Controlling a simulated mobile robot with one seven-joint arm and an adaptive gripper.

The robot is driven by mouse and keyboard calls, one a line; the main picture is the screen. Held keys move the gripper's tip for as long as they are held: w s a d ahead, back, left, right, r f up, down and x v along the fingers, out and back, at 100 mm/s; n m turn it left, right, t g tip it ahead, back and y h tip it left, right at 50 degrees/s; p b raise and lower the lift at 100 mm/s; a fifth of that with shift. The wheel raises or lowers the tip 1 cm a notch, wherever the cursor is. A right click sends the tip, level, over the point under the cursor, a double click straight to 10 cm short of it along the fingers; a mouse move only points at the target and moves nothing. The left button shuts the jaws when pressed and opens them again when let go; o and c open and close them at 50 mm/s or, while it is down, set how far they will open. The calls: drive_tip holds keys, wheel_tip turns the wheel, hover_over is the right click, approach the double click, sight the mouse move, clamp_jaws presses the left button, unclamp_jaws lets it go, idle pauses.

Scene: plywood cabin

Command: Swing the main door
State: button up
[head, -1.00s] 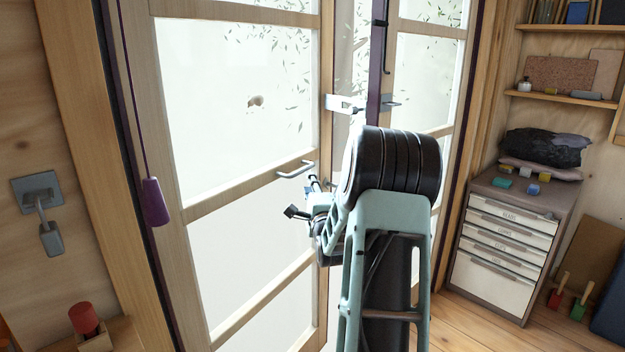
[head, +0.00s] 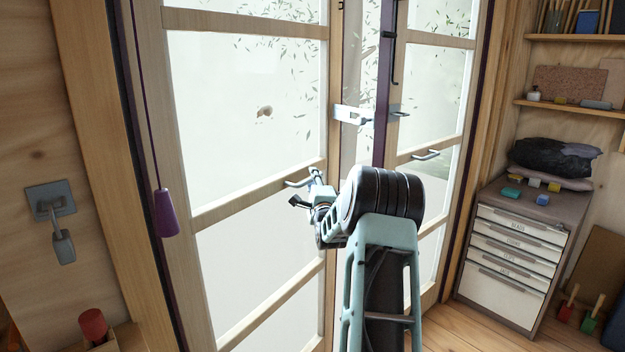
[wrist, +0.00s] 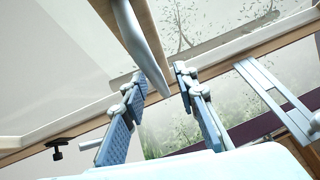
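The main door (head: 245,190) has pale wooden rails and large glass panes. Its left leaf carries a grey bar handle (head: 298,183) near its right edge. My gripper (head: 307,191) is at this handle in the head view. In the wrist view the handle bar (wrist: 143,45) comes down from the top, and its end lies between the tips of my gripper (wrist: 162,84). The blue-padded fingers are apart, with space around the bar. I cannot tell whether either finger touches it. My arm hides the lower part of the door's middle.
A pale metal bracket (head: 352,116) spans the door's middle beside a dark purple upright. Another handle (head: 426,155) is on the right leaf. A drawer cabinet (head: 510,250) stands at right. A purple pull (head: 166,212) hangs at left. Some wooden floor (head: 452,322) is clear at lower right.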

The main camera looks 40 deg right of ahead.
drive_tip(key=shift+w+d, duration=0.1)
drive_tip(key=shift+w, duration=0.15)
drive_tip(key=shift+c, duration=0.3)
clamp_jaws()
